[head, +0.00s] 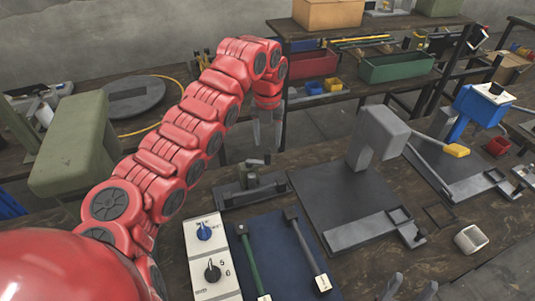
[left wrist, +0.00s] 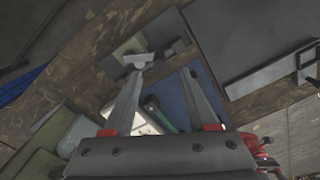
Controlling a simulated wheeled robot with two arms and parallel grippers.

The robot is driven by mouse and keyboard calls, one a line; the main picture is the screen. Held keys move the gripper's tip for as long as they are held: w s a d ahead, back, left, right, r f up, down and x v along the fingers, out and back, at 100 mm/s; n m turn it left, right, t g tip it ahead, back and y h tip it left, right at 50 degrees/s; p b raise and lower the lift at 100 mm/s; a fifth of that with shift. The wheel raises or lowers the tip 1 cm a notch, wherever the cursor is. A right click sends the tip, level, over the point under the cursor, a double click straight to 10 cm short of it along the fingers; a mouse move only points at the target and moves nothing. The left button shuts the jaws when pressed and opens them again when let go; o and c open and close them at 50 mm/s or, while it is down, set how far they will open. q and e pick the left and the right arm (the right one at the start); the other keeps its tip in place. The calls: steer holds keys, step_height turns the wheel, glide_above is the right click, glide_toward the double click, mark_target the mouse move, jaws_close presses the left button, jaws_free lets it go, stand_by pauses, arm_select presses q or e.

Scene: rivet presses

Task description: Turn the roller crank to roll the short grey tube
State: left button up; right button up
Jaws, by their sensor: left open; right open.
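A short grey tube (head: 470,239) lies on the bench at the right in the head view. A small device with a dark base, a green block and an upright post (head: 250,185) stands near the middle; I cannot tell for sure that it is the roller, and no crank is clear. My left gripper (head: 266,145) is open and empty, pointing down above and behind this device. In the left wrist view its spread fingers (left wrist: 160,75) have the device's light grey top part (left wrist: 137,60) near the left fingertip; contact is unclear. My right gripper (head: 409,288) is open and empty at the bottom edge.
A control box with two knobs (head: 212,265) and a blue mat (head: 274,238) with two long-handled tools lie in front. A grey press (head: 376,140) stands right of centre, a blue press (head: 482,105) farther right. A green machine (head: 75,145) stands at left.

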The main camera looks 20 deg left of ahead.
arm_select(q)
step_height(320, 180, up, 4)
step_height(320, 180, up, 7)
steer(key=p, duration=0.4)
steer(key=shift+f, duration=0.2)
